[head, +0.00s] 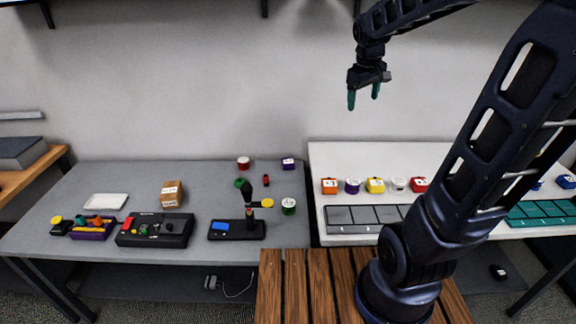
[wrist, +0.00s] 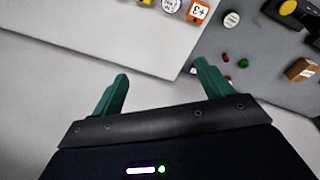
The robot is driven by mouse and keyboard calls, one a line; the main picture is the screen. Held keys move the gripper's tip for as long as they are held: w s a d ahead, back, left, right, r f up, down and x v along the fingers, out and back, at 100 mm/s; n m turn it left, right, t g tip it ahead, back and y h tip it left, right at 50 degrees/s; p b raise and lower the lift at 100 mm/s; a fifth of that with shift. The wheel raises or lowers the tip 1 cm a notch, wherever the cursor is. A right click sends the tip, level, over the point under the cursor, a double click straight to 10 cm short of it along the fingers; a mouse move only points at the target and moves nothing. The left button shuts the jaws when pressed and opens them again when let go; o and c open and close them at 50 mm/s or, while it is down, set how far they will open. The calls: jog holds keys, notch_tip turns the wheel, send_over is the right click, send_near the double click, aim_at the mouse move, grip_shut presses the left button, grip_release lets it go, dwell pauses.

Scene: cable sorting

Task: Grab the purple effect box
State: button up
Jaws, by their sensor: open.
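The purple effect box (head: 288,163) is a small block with a white label on top. It sits near the back right corner of the grey table (head: 140,176). In the wrist view a small pale and purple piece, apparently this box (wrist: 193,70), shows beside the right fingertip, partly hidden by it. My gripper (head: 364,98) has two green fingers, spread apart and empty. It hangs high above the back of the white table, to the right of the box and well above it. The fingers also show in the wrist view (wrist: 163,72).
A red spool (head: 243,163), a small red item (head: 266,181) and green spools (head: 288,207) lie near the box. A wall stands behind.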

jog(key=w+a+f+n, duration=0.2)
jog(key=w+a, duration=0.1)
jog(key=w, duration=0.2)
jog(key=w+a+f+n, duration=0.2)
jog(key=w+f, duration=0.1)
jog(key=w, duration=0.3)
jog(key=n+g+h, duration=0.2)
jog(key=n+h, duration=0.2)
jog(key=n, duration=0.6)
send_over(288, 160)
jog(key=s+a, duration=0.2)
jog(key=a, duration=0.2)
notch_tip(288, 160, down, 31)
jog(key=x, duration=0.5)
jog(key=shift+w+d+f, duration=0.15)
jog(key=shift+d+f, duration=0.05)
jog(key=shift+f, duration=0.05)
jog(key=shift+y, duration=0.3)
jog(key=shift+w+a+x, duration=0.1)
jog(key=shift+w+x, duration=0.1)
jog(key=shift+x, duration=1.05)
jog(key=shift+w+a+x, duration=0.1)
jog(key=shift+w+x, duration=0.05)
jog(key=shift+x, duration=1.15)
jog(key=shift+c, duration=0.5)
jog(key=c, duration=1)
